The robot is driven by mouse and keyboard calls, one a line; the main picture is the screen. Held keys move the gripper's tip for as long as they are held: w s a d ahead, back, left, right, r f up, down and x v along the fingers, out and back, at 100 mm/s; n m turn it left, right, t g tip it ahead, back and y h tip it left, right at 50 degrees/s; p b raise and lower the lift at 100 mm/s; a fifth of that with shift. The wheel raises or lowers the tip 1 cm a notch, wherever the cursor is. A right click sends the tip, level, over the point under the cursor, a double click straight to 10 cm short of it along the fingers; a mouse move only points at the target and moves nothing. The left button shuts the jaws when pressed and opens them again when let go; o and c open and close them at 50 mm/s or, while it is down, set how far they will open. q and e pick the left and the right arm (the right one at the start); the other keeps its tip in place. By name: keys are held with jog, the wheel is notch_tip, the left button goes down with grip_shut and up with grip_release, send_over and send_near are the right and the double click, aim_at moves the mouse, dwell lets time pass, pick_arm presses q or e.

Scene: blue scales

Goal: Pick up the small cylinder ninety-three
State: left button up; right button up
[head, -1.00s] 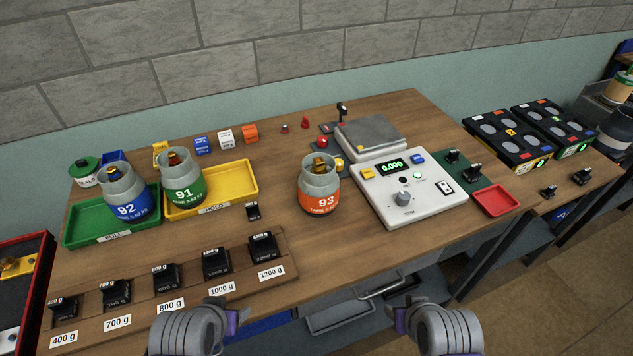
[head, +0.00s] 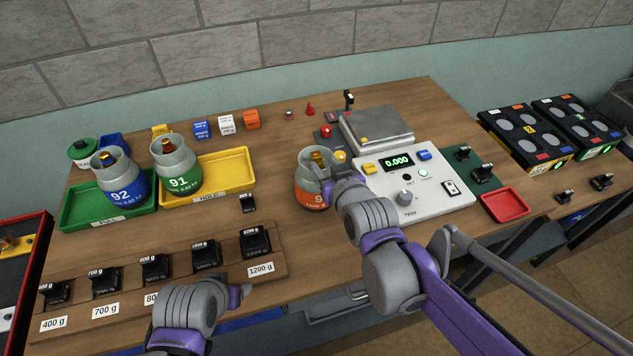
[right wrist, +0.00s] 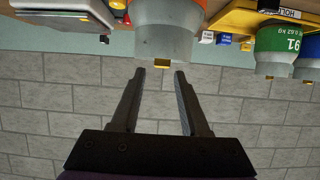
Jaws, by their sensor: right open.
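The small cylinder 93 (head: 306,196), grey on top with an orange band and a brass valve, stands upright on the table. My right gripper (head: 328,184) is at its right side in the head view and hides part of its label. In the right wrist view, which is upside down, the open fingers of that gripper (right wrist: 160,74) point at the cylinder (right wrist: 165,42), with the brass valve between or just beyond their tips. Nothing is held; contact cannot be told. My left arm's end (head: 190,318) is low at the front; its fingers are not clear.
Cylinder 92 (head: 121,188) stands in the green tray (head: 75,214), and cylinder 91 (head: 177,178) in the yellow tray (head: 236,168). The white scale panel (head: 433,208) is close on the right. A wooden rack (head: 220,268) with black weights runs along the front.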

aim_at(318, 159)
jog(key=shift+x, duration=2.65)
jog(key=shift+s+a+f, duration=0.1)
jog(key=shift+a, duration=0.05)
grip_shut()
